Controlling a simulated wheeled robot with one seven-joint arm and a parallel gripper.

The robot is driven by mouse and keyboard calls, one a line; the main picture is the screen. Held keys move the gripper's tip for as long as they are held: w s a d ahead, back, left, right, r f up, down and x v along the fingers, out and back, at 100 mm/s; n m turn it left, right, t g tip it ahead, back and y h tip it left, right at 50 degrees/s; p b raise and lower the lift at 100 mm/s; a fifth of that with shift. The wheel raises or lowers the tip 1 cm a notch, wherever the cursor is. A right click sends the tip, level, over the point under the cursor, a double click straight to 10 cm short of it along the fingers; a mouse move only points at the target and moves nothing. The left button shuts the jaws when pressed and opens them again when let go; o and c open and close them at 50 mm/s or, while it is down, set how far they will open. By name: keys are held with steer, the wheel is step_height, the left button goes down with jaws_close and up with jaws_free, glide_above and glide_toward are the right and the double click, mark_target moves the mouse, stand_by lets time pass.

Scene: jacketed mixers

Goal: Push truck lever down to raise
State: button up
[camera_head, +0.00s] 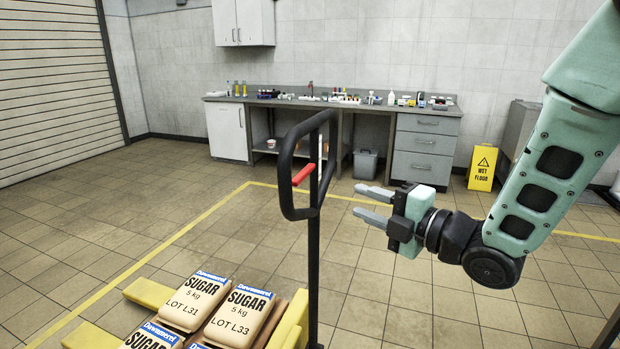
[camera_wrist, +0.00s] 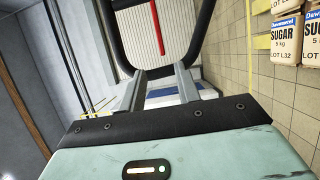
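The truck's black looped handle (camera_head: 289,159) stands upright on a dark post, left of my gripper in the head view. A red lever (camera_head: 304,174) sits inside the loop. In the wrist view the red lever (camera_wrist: 157,27) shows inside the black handle frame (camera_wrist: 202,34), ahead of the fingers. My gripper (camera_head: 374,204) is right of the handle, with its two grey fingers pointing left toward it. The fingers are parted and empty, with a gap between them also in the wrist view (camera_wrist: 160,88). They appear apart from the lever.
Sugar bags (camera_head: 240,314) lie on the yellow truck (camera_head: 149,293) at the lower left. A lab bench (camera_head: 330,104) with small items stands along the back wall. A yellow wet floor sign (camera_head: 482,168) is at the right. Open tiled floor surrounds the truck.

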mark_target(303, 180)
steer(key=p+x, duration=0.4)
steer(key=x, duration=1.3)
jaws_close()
